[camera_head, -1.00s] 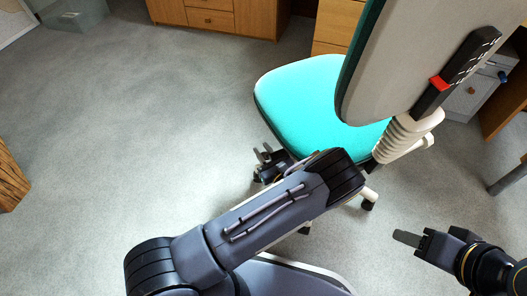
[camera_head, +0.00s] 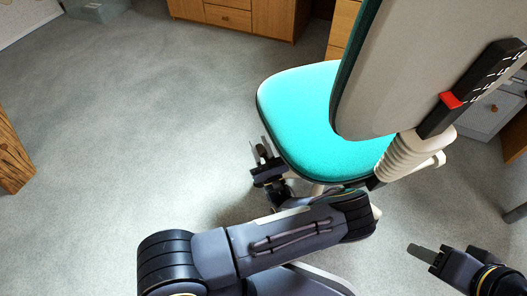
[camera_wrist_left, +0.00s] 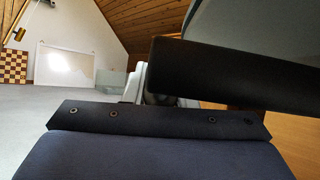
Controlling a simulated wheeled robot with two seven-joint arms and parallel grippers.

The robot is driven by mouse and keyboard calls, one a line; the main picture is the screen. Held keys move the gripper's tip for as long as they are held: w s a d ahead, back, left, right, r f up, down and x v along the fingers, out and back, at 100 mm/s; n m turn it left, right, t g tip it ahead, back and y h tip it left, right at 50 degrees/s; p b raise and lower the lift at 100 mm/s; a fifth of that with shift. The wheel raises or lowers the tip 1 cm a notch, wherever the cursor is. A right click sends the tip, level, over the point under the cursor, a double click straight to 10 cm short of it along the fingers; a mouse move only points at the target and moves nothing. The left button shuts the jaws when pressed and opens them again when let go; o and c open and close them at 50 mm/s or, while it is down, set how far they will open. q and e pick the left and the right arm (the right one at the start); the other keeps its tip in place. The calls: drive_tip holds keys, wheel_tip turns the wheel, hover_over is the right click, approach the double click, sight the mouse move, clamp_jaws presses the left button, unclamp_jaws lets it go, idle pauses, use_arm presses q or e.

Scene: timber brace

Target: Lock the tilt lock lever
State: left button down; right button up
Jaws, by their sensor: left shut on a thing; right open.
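The office chair has a turquoise seat (camera_head: 305,120) and a grey backrest (camera_head: 395,70). My left gripper (camera_head: 262,148) is at the left edge of the seat, its fingers pointing up in the picture. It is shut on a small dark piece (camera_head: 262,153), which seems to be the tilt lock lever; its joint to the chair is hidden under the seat. In the left wrist view a broad dark bar (camera_wrist_left: 235,70) crosses close in front of the camera; I cannot tell whether it is the lever. My right gripper (camera_head: 424,253) is open and empty, low at the right, apart from the chair.
A black strip with a red slider (camera_head: 450,100) runs down the backrest, above a ribbed beige column (camera_head: 402,157). Wooden cabinets (camera_head: 230,15) stand at the back. A wooden post (camera_head: 12,160) stands at the left. The carpet (camera_head: 140,130) left of the chair is free.

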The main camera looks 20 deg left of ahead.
use_arm(q)
drive_tip(key=shift+r+t+y, duration=0.4)
drive_tip(key=shift+r+y, duration=0.15)
drive_tip(key=shift+y, duration=0.35)
drive_tip(key=shift+r, duration=0.1)
drive_tip(key=c, duration=1.2)
unclamp_jaws()
drive_tip(key=shift+s+d, duration=0.1)
drive_tip(key=shift+d, duration=0.05)
drive_tip(key=v, duration=0.7)
drive_tip(key=shift+f, duration=0.3)
drive_tip(key=shift+s, duration=0.1)
